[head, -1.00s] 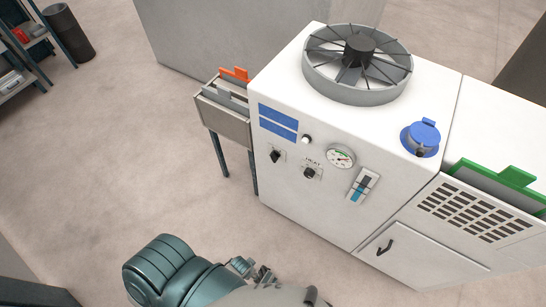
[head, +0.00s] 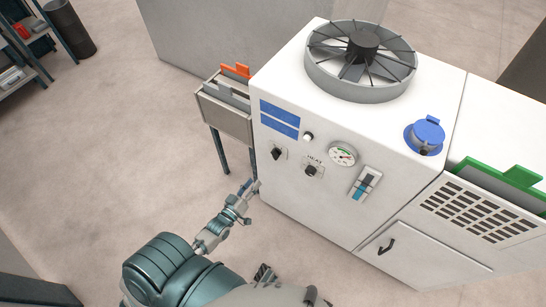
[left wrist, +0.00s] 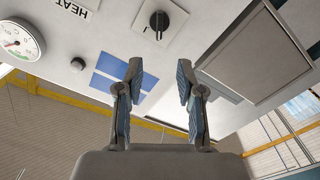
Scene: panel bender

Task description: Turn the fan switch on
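The white machine (head: 335,215) has two black rotary switches on its front. The left switch (head: 277,153) has no label I can read in the head view; it also shows in the left wrist view (left wrist: 159,20) on a white plate. The right switch (head: 311,171) is marked HEAT. My left gripper (head: 251,188) is below and left of the left switch, apart from it. In the left wrist view its two blue-padded fingers (left wrist: 158,78) are spread and empty, with the left switch beyond them. A small dark part, probably my right gripper (head: 263,273), shows at the bottom, mostly hidden.
A round gauge (head: 342,154), a white-capped button (head: 308,137) and blue panels (head: 279,119) sit near the switches. A fan (head: 361,60) and blue cap (head: 425,136) are on top. A grey bin stand (head: 228,117) adjoins the machine's left side. Floor in front is clear.

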